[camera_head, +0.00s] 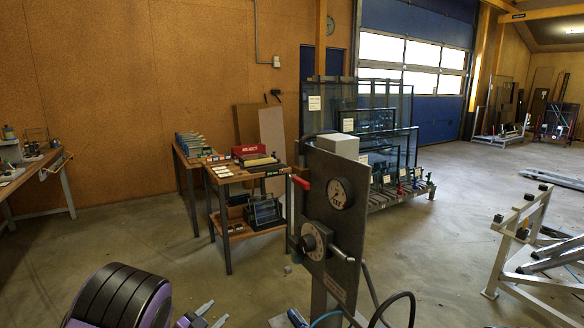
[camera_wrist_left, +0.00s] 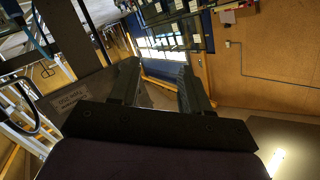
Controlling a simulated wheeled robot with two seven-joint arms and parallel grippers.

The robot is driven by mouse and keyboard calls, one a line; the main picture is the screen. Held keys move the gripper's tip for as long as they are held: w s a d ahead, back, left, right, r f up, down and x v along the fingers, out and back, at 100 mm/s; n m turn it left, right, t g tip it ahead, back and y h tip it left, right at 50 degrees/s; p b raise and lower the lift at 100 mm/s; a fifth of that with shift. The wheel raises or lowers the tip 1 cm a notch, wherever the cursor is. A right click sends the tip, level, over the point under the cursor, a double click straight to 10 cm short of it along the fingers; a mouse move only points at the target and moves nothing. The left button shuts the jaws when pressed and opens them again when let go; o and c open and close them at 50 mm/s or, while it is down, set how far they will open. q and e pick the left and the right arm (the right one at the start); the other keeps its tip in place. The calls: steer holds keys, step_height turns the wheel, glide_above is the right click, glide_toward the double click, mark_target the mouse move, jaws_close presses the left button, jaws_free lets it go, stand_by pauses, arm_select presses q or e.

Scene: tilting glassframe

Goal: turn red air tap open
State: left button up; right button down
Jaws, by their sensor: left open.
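The red air tap (camera_head: 301,183) is a small red lever at the upper left edge of a dark upright panel (camera_head: 322,262) in the head view. A round gauge (camera_head: 340,194) sits to its right, and a round dial with a metal lever (camera_head: 314,241) sits below it. My left gripper (camera_head: 207,313) is open and empty, low and to the left of the panel, well below and apart from the tap. Its spread fingers also show in the left wrist view (camera_wrist_left: 156,88), where I cannot make out the tap. My right gripper is not in view.
Hoses (camera_head: 408,308) curve at the panel's lower right. A wooden workbench (camera_head: 225,178) with a red box (camera_head: 248,148) stands behind. A rack of glass frames (camera_head: 405,197) stands behind the panel. A white metal frame (camera_head: 505,255) is at right.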

arm_select(q)
steer(key=w+d+r+m+h+p, duration=0.1)
steer(key=w+d+r+m+h, duration=0.2)
steer(key=r, duration=0.5)
steer(key=w+d+r+m+g+h+p, duration=0.1)
steer(key=w+r+m+h, duration=0.1)
steer(key=r+m, duration=0.4)
steer(key=w+d+r+m+h+p, duration=0.1)
steer(key=w+d+r+m+h, duration=0.15)
steer(key=r, duration=0.65)
steer(key=m+g+h+p, duration=0.2)
steer(key=m+g+h, duration=0.15)
steer(key=m, duration=0.55)
glide_toward(294, 181)
steer(key=shift+y, duration=0.4)
steer(key=p+x, duration=0.1)
steer(key=x, duration=0.1)
steer(key=p+x, duration=0.2)
steer(key=x, duration=0.1)
steer(key=r+p+x, duration=0.1)
steer(key=x, duration=0.1)
steer(key=shift+d+p, duration=0.3)
steer(key=shift+w+d+f, duration=0.1)
steer(key=shift+d, duration=0.2)
steer(key=shift+w+d+f+n, duration=0.1)
steer(key=shift+w+f+n, duration=0.05)
steer(key=shift+w+n, duration=0.1)
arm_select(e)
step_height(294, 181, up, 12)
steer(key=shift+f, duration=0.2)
